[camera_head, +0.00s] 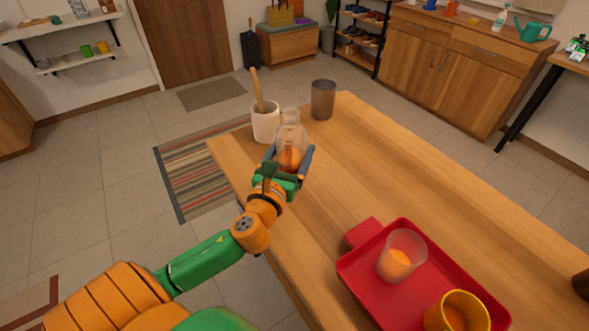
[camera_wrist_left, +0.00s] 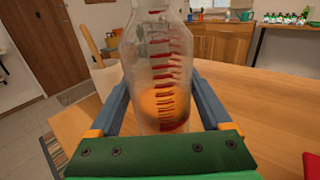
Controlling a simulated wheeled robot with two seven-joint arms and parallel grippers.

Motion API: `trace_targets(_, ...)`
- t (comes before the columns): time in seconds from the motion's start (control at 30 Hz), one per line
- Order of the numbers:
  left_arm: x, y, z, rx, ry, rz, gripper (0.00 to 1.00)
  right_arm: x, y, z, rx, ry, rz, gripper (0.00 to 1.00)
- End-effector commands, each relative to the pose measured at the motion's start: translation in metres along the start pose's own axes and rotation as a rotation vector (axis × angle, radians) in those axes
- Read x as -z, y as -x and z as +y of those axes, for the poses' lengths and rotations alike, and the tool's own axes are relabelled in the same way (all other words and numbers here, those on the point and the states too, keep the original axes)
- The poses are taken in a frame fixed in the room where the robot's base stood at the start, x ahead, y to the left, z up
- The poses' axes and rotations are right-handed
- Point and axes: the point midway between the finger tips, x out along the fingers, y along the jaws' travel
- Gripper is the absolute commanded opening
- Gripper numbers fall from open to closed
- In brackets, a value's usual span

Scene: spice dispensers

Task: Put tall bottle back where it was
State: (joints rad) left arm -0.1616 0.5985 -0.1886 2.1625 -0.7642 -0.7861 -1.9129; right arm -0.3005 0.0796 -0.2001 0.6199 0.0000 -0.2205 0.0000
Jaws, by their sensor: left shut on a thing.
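The tall bottle (camera_head: 290,141) is clear glass with orange-red contents low inside. It is upright near the far left end of the wooden table, and it fills the middle of the left wrist view (camera_wrist_left: 158,70). My left gripper (camera_head: 289,160) has its two blue fingers on either side of the bottle's lower body and is shut on it. I cannot tell whether the bottle's base touches the table. My right gripper is not in view.
A white mortar with a wooden pestle (camera_head: 265,125) stands just left of the bottle, and a grey cup (camera_head: 322,100) stands behind it. A red tray (camera_head: 365,291) holds a glass (camera_head: 408,249) and a yellow cup (camera_head: 470,299). The table's middle (camera_head: 430,175) is clear.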

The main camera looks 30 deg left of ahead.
Motion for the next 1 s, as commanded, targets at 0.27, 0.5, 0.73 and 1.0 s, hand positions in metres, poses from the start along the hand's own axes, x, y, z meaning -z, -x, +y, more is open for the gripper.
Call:
trace_targets(0.27,0.042,-0.032,0.004,-0.001,0.001,0.0,0.0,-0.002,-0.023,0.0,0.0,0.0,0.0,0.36)
trace_targets(0.5,0.081,-0.037,0.005,0.0,0.002,0.003,0.0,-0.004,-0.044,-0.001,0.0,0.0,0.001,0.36)
trace_targets(0.73,0.078,-0.037,0.005,0.002,0.001,0.001,0.0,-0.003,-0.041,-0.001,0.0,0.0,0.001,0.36)
trace_targets(1.0,0.081,-0.037,0.005,0.002,0.0,0.002,1.0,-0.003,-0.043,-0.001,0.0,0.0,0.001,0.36)
